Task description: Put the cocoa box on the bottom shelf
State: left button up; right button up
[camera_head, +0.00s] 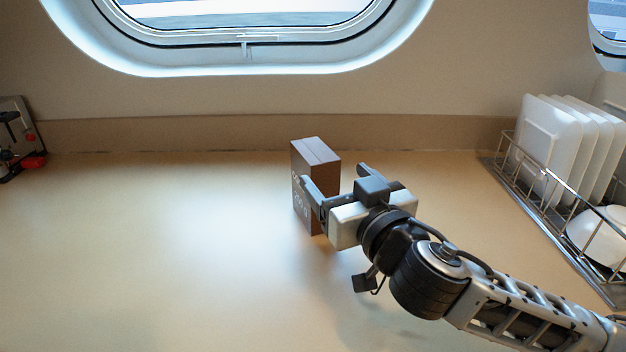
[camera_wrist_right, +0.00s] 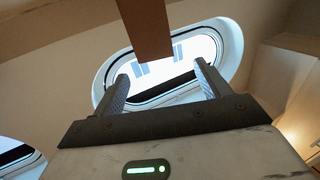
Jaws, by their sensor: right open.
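The cocoa box (camera_head: 316,160) is a brown upright carton on the counter, near the middle of the head view. My right gripper (camera_head: 332,173) is open beside it, its fingers pointing toward the back wall. One finger overlaps the box's front face in this view, and the other is to the right of the box. In the right wrist view, a brown box end (camera_wrist_right: 146,30) shows at the top, between the lines of the two open fingers (camera_wrist_right: 161,70). I cannot tell whether a finger touches it. My left gripper and the bottom shelf are not in view.
A wire dish rack (camera_head: 547,205) with white plates (camera_head: 550,135) and a bowl (camera_head: 598,238) stands at the right. A dark object with red parts (camera_head: 15,140) is at the far left. The left and middle counter (camera_head: 160,250) is clear. An oval window is behind.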

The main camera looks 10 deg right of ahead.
aim_at(315, 150)
jog(key=w, duration=0.3)
jog(key=w+a, duration=0.1)
jog(key=w, duration=0.7)
jog(key=shift+a+f, duration=0.2)
jog(key=shift+a, duration=0.1)
jog(key=c, duration=1.5)
jog(key=shift+r, duration=0.1)
grip_shut()
jog(key=shift+r, duration=0.1)
